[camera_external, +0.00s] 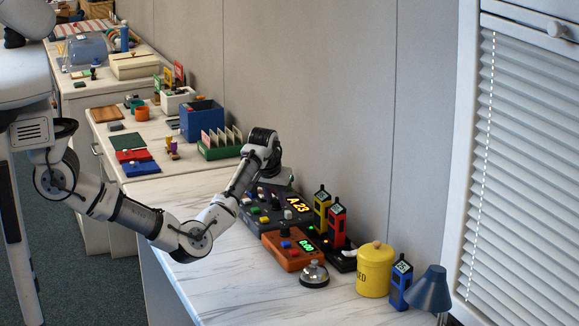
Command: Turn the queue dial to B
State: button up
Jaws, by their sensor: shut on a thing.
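A dark grey queue console (262,219) stands on the marble-topped counter near the wall. Its lit display (298,205) reads "A 23" in orange. Several coloured buttons show on its top. My arm reaches over from the left, and my gripper (277,188) points down at the back part of the console. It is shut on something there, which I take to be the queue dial. The dial itself and its pointer are hidden by my gripper and too small to read.
An orange box (288,250) with a green display and a desk bell (314,274) stand in front. Yellow (321,210) and red (337,224) handsets, a yellow canister (374,270), a blue handset (400,284) and a blue lamp (428,290) stand right. The counter's front left is clear.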

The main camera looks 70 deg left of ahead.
jog(key=shift+r, duration=0.1)
jog(key=m+p, duration=0.1)
jog(key=m+h+p, duration=0.1)
jog(key=m+p, duration=0.1)
jog(key=shift+s+a+r+m+t, duration=0.1)
jog(key=shift+s+a+m+t, duration=0.05)
jog(key=shift+m+t, duration=0.15)
jog(key=m+h+p, duration=0.1)
jog(key=m+p, duration=0.1)
jog(key=m+h+p, duration=0.1)
jog(key=m, duration=0.2)
jog(key=shift+t+p, duration=0.35)
jog(key=shift+t, duration=0.05)
jog(key=o, duration=1)
jog(key=shift+f, duration=0.2)
jog(key=shift+r, duration=0.1)
